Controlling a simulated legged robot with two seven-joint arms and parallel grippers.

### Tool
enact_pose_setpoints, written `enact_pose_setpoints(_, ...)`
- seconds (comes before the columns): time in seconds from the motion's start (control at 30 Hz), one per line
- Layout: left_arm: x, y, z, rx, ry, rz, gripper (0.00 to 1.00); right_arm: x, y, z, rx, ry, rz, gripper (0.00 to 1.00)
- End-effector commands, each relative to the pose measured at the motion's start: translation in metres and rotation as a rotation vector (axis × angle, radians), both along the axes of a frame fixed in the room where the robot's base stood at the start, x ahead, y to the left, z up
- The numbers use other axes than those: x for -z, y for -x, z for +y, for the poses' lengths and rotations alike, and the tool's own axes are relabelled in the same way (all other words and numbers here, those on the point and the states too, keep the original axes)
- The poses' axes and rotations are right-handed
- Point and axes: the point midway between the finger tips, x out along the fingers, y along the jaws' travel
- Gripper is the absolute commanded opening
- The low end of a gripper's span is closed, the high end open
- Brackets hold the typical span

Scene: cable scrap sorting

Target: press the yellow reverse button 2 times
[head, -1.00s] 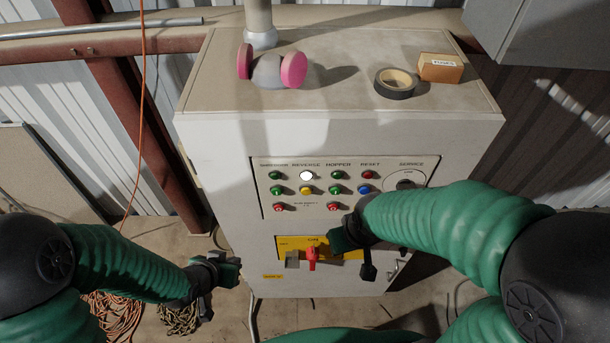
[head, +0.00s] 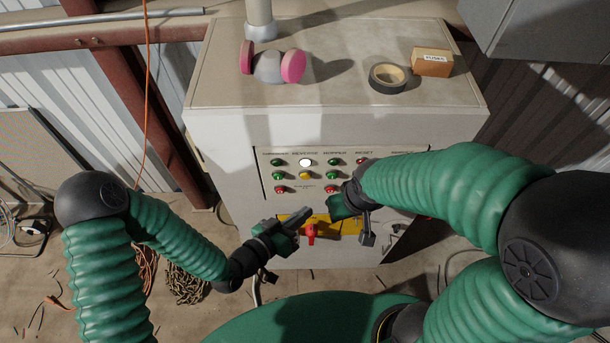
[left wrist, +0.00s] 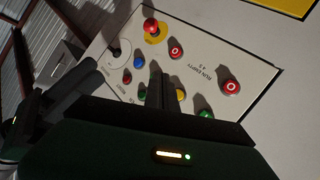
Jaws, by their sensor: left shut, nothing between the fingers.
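The yellow reverse button (head: 304,175) sits on the control panel (head: 268,180), just below a white lit lamp (head: 306,162) under the label REVERSE. It also shows in the left wrist view (left wrist: 181,95), right of my fingers. My left gripper (head: 303,213) is shut and empty, below the panel's lower edge in the head view, its fingers pointing up and right. In the left wrist view, its shut fingers (left wrist: 155,72) cover part of the panel. My right gripper (head: 345,205) is at the panel's lower right, and its jaw opening cannot be made out.
Green buttons (head: 278,175) and red buttons (head: 280,189) surround the yellow one. A red switch (head: 311,232) on a yellow plate lies below the left fingertips. A respirator (head: 270,68), tape roll (head: 387,77) and small box (head: 432,62) stand on the cabinet top.

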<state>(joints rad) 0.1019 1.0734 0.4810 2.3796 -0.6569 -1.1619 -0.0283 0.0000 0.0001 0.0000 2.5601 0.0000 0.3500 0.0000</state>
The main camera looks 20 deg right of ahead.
Motion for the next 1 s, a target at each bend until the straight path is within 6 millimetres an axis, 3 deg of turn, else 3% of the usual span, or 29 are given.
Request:
enact_pose_setpoints(0.3, -0.001, -0.046, -0.013, -0.001, -0.001, -0.002, 0.0, -0.001, 0.0, 0.0, 0.0, 0.0, 0.0, 0.4)
enact_pose_setpoints(0.5, 0.0, -0.065, -0.019, -0.001, -0.001, -0.001, 0.0, 0.004, 0.0, 0.0, 0.0, 0.0, 0.0, 0.4)
enact_pose_setpoints(1.0, 0.0, -0.07, -0.02, 0.0, -0.001, 0.001, 0.0, 0.004, 0.0, 0.0, 0.0, 0.0, 0.0, 0.4)
